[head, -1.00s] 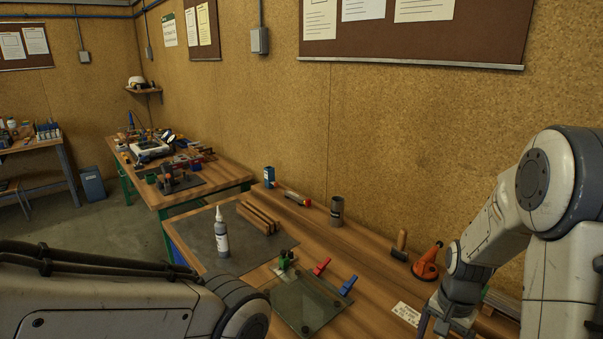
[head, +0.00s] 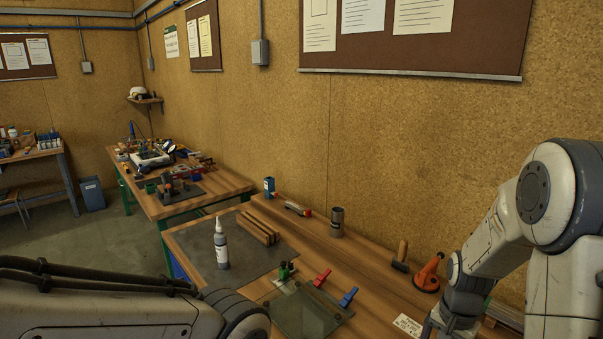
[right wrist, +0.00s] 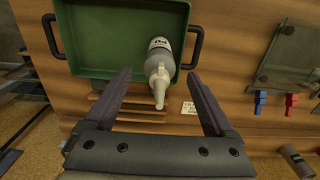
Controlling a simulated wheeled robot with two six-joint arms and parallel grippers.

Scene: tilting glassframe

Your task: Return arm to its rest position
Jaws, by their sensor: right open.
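My right gripper (right wrist: 158,75) is open and empty in the right wrist view. Its two dark fingers are spread over the table, in front of a green tray (right wrist: 82,58) with black handles. A white bottle (right wrist: 158,58) with a nozzle is at the tray's right part; it appears between the fingertips but I see no contact. In the head view my right arm (head: 500,235) reaches down at the right, its hand cut off by the lower edge. My left arm (head: 100,310) crosses the lower left; its gripper is outside the picture.
A glass pane (head: 300,312) lies on the workbench with red (head: 322,277) and blue (head: 348,297) clamps. A mallet (head: 401,257) and an orange tool (head: 428,275) lie near my right arm.

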